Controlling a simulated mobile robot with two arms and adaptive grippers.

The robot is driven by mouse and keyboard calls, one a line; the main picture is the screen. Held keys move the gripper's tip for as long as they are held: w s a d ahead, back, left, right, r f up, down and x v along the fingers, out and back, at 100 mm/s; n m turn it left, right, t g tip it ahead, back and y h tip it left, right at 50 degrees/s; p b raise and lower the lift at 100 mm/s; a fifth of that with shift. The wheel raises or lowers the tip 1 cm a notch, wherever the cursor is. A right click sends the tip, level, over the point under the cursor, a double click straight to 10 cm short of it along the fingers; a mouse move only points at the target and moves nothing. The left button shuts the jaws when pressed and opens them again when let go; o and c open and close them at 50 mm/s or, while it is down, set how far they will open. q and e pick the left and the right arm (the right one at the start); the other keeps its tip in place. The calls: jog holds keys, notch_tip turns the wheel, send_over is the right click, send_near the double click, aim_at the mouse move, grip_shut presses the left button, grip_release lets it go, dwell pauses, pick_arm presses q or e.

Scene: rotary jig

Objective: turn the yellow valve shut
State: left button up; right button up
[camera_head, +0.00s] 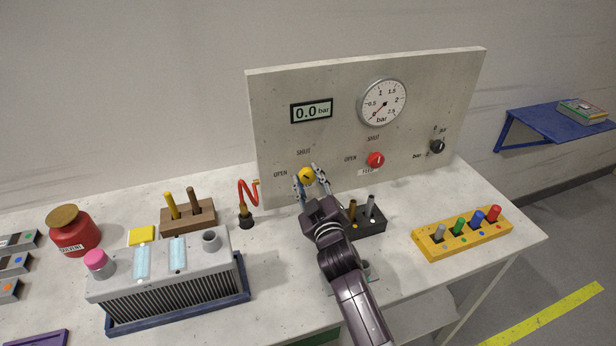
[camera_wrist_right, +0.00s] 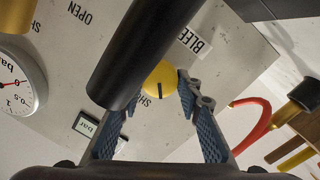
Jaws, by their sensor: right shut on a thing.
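The yellow valve (camera_head: 306,175) is a round knob low on the left of the upright grey panel, with SHUT printed above it and OPEN to its left. My right gripper (camera_head: 309,179) is at the knob, its fingers closed on the knob's two sides. In the right wrist view the yellow knob (camera_wrist_right: 161,80) sits between the blue finger pads (camera_wrist_right: 156,112), partly covered by a dark cylinder. A dark line marks its face; I cannot tell exactly whether it lines up with SHUT. My left gripper is not in view.
The panel (camera_head: 280,105) also carries a display (camera_head: 312,111) reading 0.0 bar, a round gauge (camera_head: 382,103), a red knob (camera_head: 375,160) and a black knob (camera_head: 437,146).

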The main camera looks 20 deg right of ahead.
jog(key=m+p, duration=0.2)
jog(key=m, duration=0.3)
jog(key=shift+r+p, duration=0.2)
jog(key=shift+p, duration=0.15)
jog(key=shift+d+f+m+g+y+p, duration=0.1)
jog(key=shift+m+g+y+p, duration=0.2)
jog(key=shift+m+p, duration=0.75)
jog(key=shift+m+b, duration=0.3)
jog(key=shift+m, duration=0.25)
jog(key=o, duration=1.2)
jog(key=shift+c, duration=0.2)
jog(key=shift+s, duration=0.15)
jog(key=shift+s, duration=0.3)
jog(key=s, duration=0.7)
jog(key=s+r, duration=0.1)
jog(key=s, duration=0.3)
jog(key=shift+s, duration=0.1)
jog(key=shift+f, duration=0.15)
